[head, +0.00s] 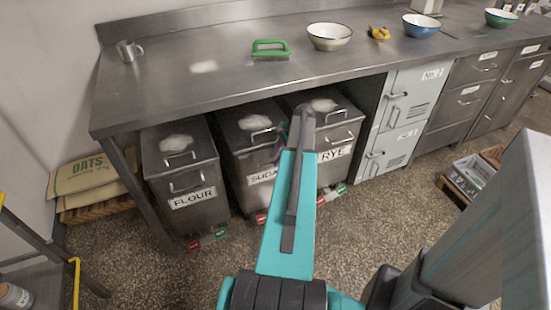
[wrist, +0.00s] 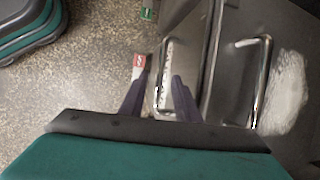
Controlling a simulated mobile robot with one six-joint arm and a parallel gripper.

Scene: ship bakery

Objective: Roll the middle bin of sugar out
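The middle bin (head: 240,140) is a grey metal bin under the counter, between the flour and rye bins. Its label (head: 262,177) is partly hidden by my arm and reads "SU…". It has one handle on the lid (head: 257,118) and one on the front, which shows in the wrist view (wrist: 160,72). My gripper (head: 278,143) is at the bin's upper front. In the wrist view my gripper (wrist: 157,95) has its fingers apart, with the front handle's bar between them. I cannot tell whether either finger touches it.
The flour bin (head: 182,165) stands left and the rye bin (head: 338,125) right, both close beside it. Red and green tabs (wrist: 138,66) sit low at the bin's front. A low crate (head: 470,180) lies at right.

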